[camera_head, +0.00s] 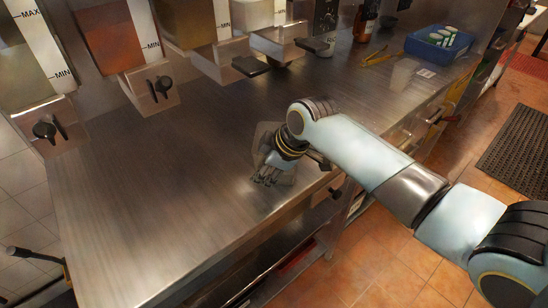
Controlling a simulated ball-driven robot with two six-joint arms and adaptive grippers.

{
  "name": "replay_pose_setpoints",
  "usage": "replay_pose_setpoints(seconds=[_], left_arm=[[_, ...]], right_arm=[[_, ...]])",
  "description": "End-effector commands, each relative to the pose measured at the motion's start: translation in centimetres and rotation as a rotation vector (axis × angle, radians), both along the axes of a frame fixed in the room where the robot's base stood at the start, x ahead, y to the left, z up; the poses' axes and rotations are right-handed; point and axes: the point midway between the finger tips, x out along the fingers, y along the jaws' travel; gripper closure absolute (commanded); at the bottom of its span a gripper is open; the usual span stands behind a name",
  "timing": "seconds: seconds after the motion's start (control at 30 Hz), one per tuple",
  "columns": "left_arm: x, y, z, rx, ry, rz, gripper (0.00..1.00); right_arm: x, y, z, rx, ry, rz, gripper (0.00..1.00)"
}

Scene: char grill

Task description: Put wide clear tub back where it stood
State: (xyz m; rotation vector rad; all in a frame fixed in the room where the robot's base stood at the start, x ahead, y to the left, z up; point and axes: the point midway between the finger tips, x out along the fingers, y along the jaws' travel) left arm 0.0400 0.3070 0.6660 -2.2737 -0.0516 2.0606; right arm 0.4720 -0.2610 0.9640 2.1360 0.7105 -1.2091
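My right gripper (268,180) is over the steel counter near its front edge, with its fingers pointing down toward the surface. A see-through, greyish shape, which looks like the wide clear tub (262,134), shows around and behind my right wrist. Its outline is faint and mostly hidden by the wrist and gripper. I cannot tell whether the fingers grip it or whether it touches the counter. My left gripper is not in view.
The steel counter (150,190) is clear to the left. Dispensers with black taps (160,88) hang along its back. A blue box (438,44), yellow tongs (376,57) and a dark bottle (365,22) are at the back right. A dark floor mat (518,150) lies at right.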

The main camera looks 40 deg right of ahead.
Motion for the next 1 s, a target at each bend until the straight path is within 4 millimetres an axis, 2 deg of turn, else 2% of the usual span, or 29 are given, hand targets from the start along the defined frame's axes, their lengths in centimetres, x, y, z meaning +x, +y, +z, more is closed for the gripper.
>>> replay_pose_setpoints(seconds=[0.3,0.47,0.63,1.0], left_arm=[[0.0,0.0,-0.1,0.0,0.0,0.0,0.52],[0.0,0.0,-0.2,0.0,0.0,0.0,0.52],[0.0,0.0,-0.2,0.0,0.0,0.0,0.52],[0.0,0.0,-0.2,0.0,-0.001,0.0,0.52]], right_arm=[[-3.2,-1.3,6.2,-0.004,-0.002,0.002,0.71],[-4.2,-1.6,8.3,-0.002,-0.002,0.0,0.71],[-4.7,-1.7,9.2,-0.001,0.001,0.001,0.71],[-4.7,-1.7,9.2,-0.001,0.001,0.0,0.71]])
